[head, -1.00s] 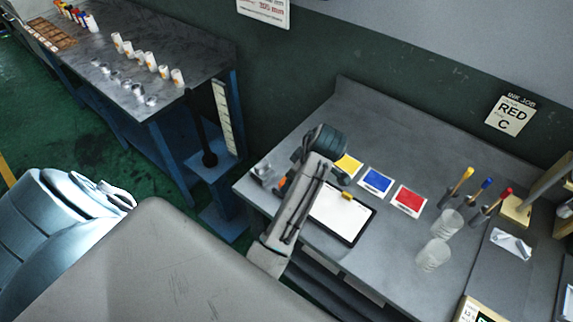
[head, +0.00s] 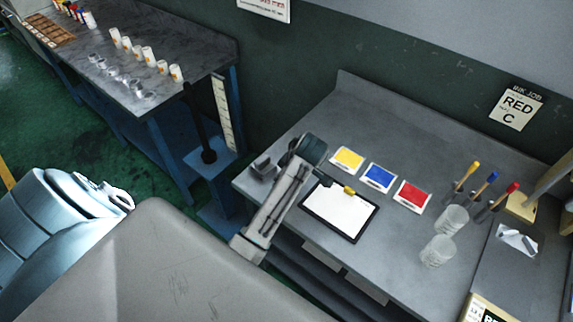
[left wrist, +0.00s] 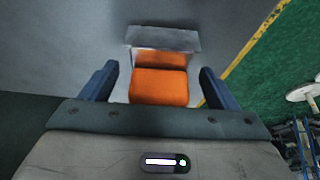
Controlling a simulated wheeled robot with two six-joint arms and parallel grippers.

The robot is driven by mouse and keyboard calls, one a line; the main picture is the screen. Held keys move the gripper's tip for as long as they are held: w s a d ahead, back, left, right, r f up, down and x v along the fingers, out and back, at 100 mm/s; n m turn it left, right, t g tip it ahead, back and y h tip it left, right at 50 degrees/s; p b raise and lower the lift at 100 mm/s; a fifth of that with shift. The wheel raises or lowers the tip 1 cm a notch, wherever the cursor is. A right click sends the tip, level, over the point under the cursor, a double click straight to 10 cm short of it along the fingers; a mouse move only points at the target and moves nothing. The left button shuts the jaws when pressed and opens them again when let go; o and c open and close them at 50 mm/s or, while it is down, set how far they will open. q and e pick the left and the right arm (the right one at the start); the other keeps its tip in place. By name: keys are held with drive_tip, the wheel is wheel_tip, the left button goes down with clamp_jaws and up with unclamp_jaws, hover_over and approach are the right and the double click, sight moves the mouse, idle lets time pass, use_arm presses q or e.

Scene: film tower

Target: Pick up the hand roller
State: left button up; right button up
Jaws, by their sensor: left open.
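The hand roller shows in the left wrist view as an orange block-like part (left wrist: 158,86) with a grey piece (left wrist: 163,39) at its far end. My left gripper (left wrist: 159,72) is open, with one dark finger on each side of the orange part and a gap on both sides. In the head view, a grey object (head: 262,166), apparently part of the roller, sits at the left end of the grey worktable (head: 315,130). My left arm is over that end and hides the orange part and the fingertips. My right gripper is not in view.
A clipboard with white paper (head: 338,214) lies right of my arm. Beyond it are yellow (head: 347,158), blue (head: 379,177) and red (head: 412,196) cards. Clear cups (head: 439,250) and colour-topped tools (head: 487,184) stand farther right. The table's left edge is close to the roller.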

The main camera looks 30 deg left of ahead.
use_arm(q)
drive_tip(key=shift+a+f, duration=0.15)
drive_tip(key=shift+f, duration=0.15)
drive_tip(key=c, duration=1.1)
drive_tip(key=shift+c, duration=0.2)
drive_tip(key=shift+r, duration=0.1)
